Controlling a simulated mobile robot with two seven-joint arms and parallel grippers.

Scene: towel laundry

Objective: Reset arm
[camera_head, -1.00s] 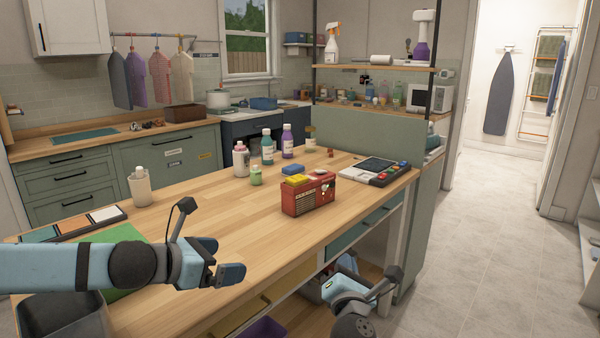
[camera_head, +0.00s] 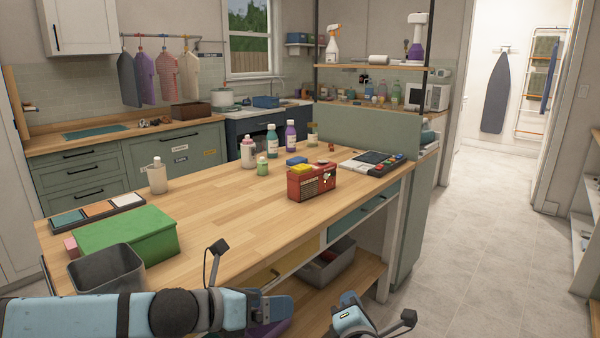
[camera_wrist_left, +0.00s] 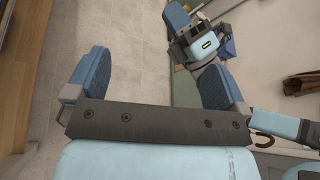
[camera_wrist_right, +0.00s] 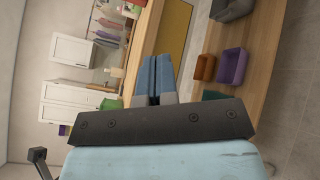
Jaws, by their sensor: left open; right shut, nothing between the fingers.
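My left gripper (camera_head: 280,296) comes in low from the left in the head view, in front of the wooden table (camera_head: 225,225). In the left wrist view its two blue fingers stand wide apart (camera_wrist_left: 155,75) with nothing between them. My right gripper (camera_head: 346,302) is at the bottom middle of the head view, to the right of the left one. In the right wrist view its fingers (camera_wrist_right: 155,76) are together and hold nothing. The right gripper also shows in the left wrist view (camera_wrist_left: 188,32), beyond the left fingers.
On the table are a green box (camera_head: 128,230), a grey bin (camera_head: 106,270), a red radio (camera_head: 311,182) and several bottles. The lower shelf (camera_head: 345,268) holds a grey bin (camera_head: 326,262). An orange-brown bin (camera_wrist_right: 205,67) and purple bin (camera_wrist_right: 231,66) show too. Floor at right is clear.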

